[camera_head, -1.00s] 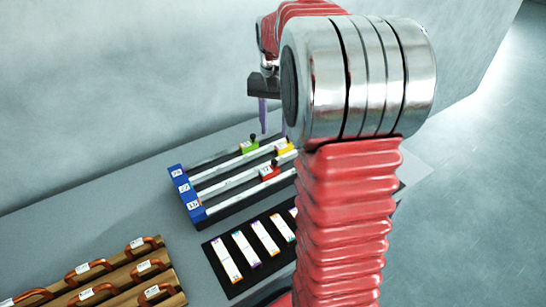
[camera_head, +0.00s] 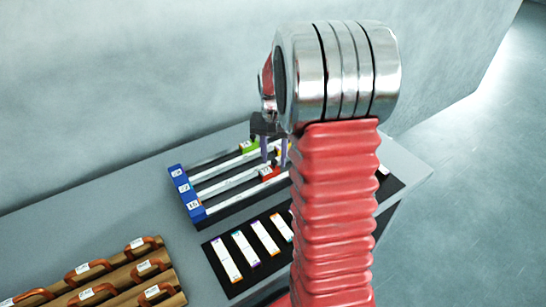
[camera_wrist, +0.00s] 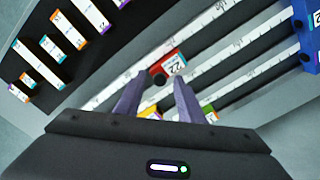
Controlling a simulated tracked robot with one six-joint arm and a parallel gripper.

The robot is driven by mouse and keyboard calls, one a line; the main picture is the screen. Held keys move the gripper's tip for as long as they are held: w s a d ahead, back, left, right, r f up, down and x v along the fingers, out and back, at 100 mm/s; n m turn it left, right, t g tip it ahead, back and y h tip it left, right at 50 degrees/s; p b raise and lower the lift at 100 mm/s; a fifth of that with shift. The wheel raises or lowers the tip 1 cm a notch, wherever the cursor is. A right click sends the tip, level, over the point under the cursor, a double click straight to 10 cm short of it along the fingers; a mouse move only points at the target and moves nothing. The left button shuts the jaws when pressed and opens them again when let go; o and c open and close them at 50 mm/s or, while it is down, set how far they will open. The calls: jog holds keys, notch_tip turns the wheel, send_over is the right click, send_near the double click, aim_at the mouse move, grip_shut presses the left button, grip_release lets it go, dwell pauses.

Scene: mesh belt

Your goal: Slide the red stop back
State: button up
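The red stop (camera_head: 267,173) sits on the front one of several white rails (camera_head: 228,196). It also shows in the wrist view (camera_wrist: 174,63), with a label on it and a black knob (camera_wrist: 160,79) on top. My gripper (camera_head: 274,162) points down over the rails. In the wrist view its two purple fingers (camera_wrist: 156,88) are apart, with the knob appearing between their tips. Nothing is gripped. I cannot tell whether the tips reach down beside the knob. In the head view the fingers hide the red stop's knob.
A green stop (camera_head: 249,146) and a partly hidden yellow stop (camera_head: 281,150) sit on the other rails. A blue end block (camera_head: 185,194) closes the rails at left. A black board (camera_head: 247,257) with labelled strips lies in front. Brown blocks with copper handles (camera_head: 128,272) stand front left.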

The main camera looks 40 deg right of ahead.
jog(key=shift+c, duration=0.7)
grip_shut()
